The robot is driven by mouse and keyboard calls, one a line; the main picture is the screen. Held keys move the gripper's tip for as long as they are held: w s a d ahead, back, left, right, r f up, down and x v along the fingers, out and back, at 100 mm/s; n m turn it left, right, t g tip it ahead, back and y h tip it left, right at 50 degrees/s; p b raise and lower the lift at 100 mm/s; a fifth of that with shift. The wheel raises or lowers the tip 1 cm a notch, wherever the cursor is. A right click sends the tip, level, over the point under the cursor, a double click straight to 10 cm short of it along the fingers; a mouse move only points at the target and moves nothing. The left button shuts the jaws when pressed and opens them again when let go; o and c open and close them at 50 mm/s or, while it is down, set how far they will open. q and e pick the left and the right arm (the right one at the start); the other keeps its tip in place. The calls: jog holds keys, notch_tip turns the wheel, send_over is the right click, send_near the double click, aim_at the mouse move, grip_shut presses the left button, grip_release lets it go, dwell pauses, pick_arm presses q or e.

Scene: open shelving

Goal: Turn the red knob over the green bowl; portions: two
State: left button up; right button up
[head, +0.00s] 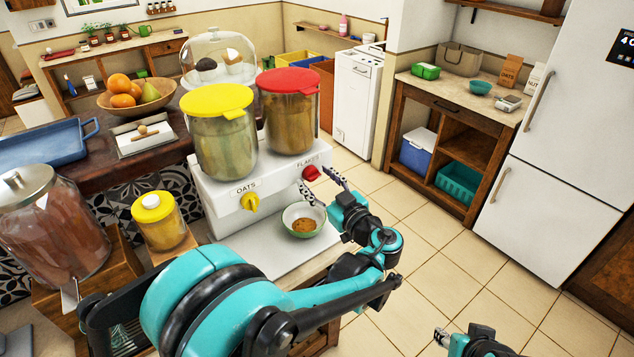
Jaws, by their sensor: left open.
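A white two-hopper dispenser (222,200) stands on the counter, its hoppers labelled OATS and FLAKES. The red knob (312,173) is on its front under the red-lidded hopper (289,120). The green bowl (303,231) sits below the red knob and holds some brown flakes. My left gripper (321,186) is open, its fingers just in front of and beside the red knob; I cannot tell if they touch it. My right gripper (441,338) shows only partly at the bottom edge, away from the dispenser, and its opening is unclear.
A yellow knob (250,202) is on the left under the yellow-lidded hopper (222,140). A small yellow-lidded jar (160,226) and a large jar (52,228) stand at left. A glass dome (218,58) stands behind. Open tiled floor lies to the right.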

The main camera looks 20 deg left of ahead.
pick_arm(q)
jog(key=shift+a, duration=0.1)
jog(key=c, duration=1.1)
jog(key=shift+c, duration=0.2)
jog(key=shift+m, duration=0.4)
jog(key=m+p, duration=0.1)
jog(key=m, duration=0.2)
jog(key=shift+r+m, duration=0.1)
jog(key=shift+m, duration=0.3)
jog(key=m, duration=0.4)
jog(key=shift+w+g+p, duration=0.1)
jog(key=shift+g+p, duration=0.2)
jog(key=shift+p, duration=0.1)
jog(key=m, duration=0.4)
jog(key=shift+m, duration=0.3)
jog(key=shift+m+g+p, duration=0.35)
jog(key=shift+m+g, duration=0.05)
jog(key=shift+m, duration=1.4)
jog(key=shift+w, duration=0.1)
